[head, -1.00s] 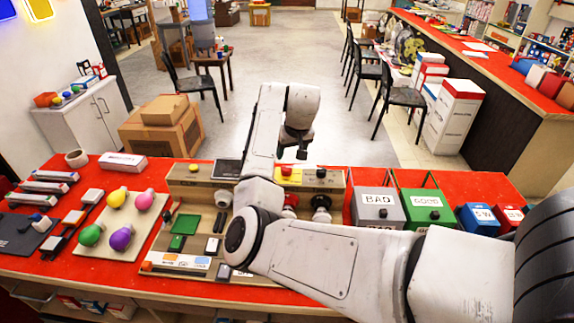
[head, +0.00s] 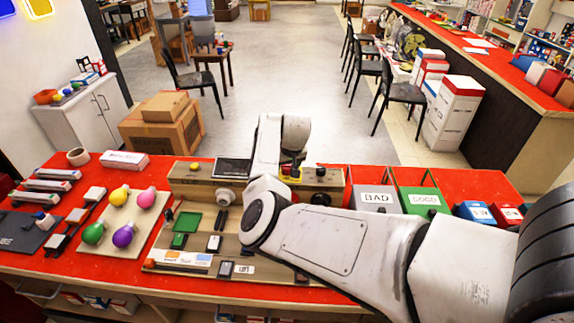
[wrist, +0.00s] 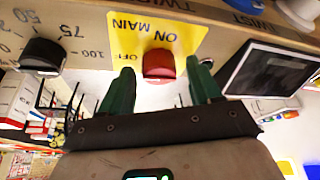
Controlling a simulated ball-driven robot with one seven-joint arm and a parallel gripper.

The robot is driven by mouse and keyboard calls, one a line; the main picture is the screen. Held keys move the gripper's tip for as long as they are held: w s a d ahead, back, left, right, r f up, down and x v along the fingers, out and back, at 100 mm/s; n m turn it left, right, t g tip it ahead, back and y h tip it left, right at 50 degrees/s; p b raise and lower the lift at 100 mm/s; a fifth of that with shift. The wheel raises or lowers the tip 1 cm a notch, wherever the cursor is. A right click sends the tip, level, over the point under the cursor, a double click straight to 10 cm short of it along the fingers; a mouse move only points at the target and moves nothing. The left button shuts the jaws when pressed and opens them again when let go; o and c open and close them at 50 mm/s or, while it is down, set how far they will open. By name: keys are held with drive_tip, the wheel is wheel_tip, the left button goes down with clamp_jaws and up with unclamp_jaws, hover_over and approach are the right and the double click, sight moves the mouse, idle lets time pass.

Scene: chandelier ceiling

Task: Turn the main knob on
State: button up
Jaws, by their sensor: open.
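The main knob (wrist: 158,66) is red and sits on a yellow plate (wrist: 128,36) marked MAIN, ON and OFF, which appears upside down in the wrist view. My gripper (wrist: 160,72) is open, with one green finger on each side of the knob. I see a gap between the knob and each finger, and I cannot tell how deep the tips reach. In the head view, my wrist hangs above the upright panel (head: 194,182), and my arm hides most of the plate and knob.
A black dial (wrist: 42,56) with numbers is beside the plate, and a dark screen (wrist: 268,72) is on the other side. In the head view, a grey BAD bin (head: 376,199) and green GOOD bin (head: 423,200) stand right of the panel on the red table (head: 483,183).

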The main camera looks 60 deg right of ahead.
drive_tip(key=shift+c, duration=0.4)
drive_tip(key=c, duration=0.9)
drive_tip(key=shift+c, duration=0.2)
